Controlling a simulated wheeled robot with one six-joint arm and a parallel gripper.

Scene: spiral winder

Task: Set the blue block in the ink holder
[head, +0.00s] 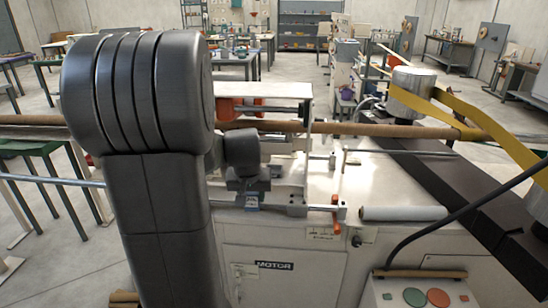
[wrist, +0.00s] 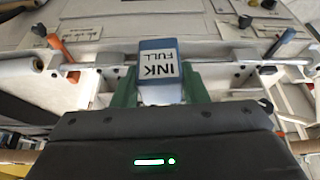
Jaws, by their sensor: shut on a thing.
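The blue block (wrist: 158,70) shows in the middle of the wrist view, with a white label reading "INK FULL". My gripper (wrist: 160,84) is shut on it, with one green finger at each side. My arm hides part of that area. I cannot single out the ink holder in either view. Whether the block touches anything besides my fingers cannot be told.
A metal rod (wrist: 220,66) runs across behind the block, with an orange lever (wrist: 62,46) at left and a black-handled lever (wrist: 279,43) at right. The white machine (head: 290,260) fills the near middle. A pale roll (head: 403,213) lies to the right.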

